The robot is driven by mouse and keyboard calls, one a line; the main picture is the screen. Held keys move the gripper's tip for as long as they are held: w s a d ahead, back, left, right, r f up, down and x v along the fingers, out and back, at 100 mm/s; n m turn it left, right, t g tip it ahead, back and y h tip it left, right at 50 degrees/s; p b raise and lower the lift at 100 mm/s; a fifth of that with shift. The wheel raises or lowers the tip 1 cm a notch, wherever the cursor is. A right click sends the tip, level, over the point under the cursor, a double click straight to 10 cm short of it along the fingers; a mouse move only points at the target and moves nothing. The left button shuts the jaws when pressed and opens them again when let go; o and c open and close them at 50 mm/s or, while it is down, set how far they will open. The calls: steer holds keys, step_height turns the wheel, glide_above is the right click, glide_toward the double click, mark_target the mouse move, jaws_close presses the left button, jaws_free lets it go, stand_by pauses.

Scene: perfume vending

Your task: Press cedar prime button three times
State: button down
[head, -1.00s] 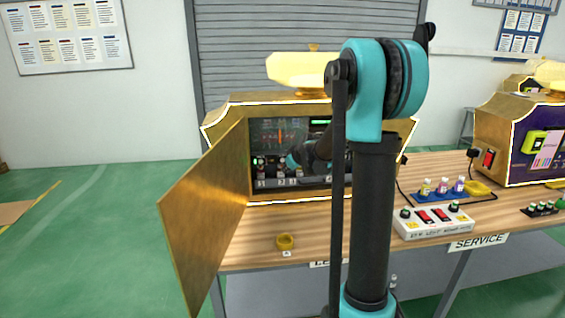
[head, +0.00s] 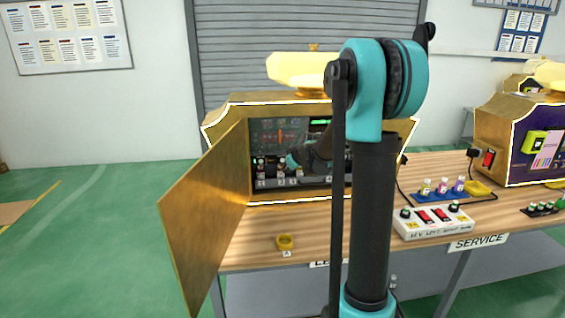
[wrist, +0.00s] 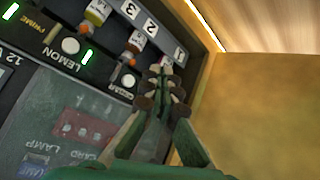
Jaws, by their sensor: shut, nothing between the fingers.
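The open gold perfume machine (head: 225,115) stands on the wooden table. Its dark inner panel is seen close up in the wrist view, turned nearly upside down. The CEDAR label (wrist: 120,90) has a pale round button (wrist: 128,80) beside it. The LEMON label (wrist: 65,59) and its white button (wrist: 70,45) are farther left, near the PRIME label (wrist: 42,31). My gripper (wrist: 165,72) is shut and empty, its tips close to the panel just right of the CEDAR button, near the slot marked 1. Whether the tips touch anything cannot be told. In the head view my gripper (head: 291,162) is small inside the cabinet.
Small bottles (wrist: 97,12) with orange parts line numbered slots. The gold open door (head: 205,215) hangs left; a gold wall (wrist: 255,110) lies close on the gripper's right. A white switch box (head: 433,222) and a second machine (head: 500,125) stand right.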

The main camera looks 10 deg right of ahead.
stand_by(0.5)
steer(key=s, duration=0.3)
steer(key=shift+s, duration=0.4)
steer(key=w, duration=0.8)
steer(key=shift+w, duration=0.4)
steer(key=shift+w, duration=0.15)
stand_by(1.1)
steer(key=shift+w, duration=0.25)
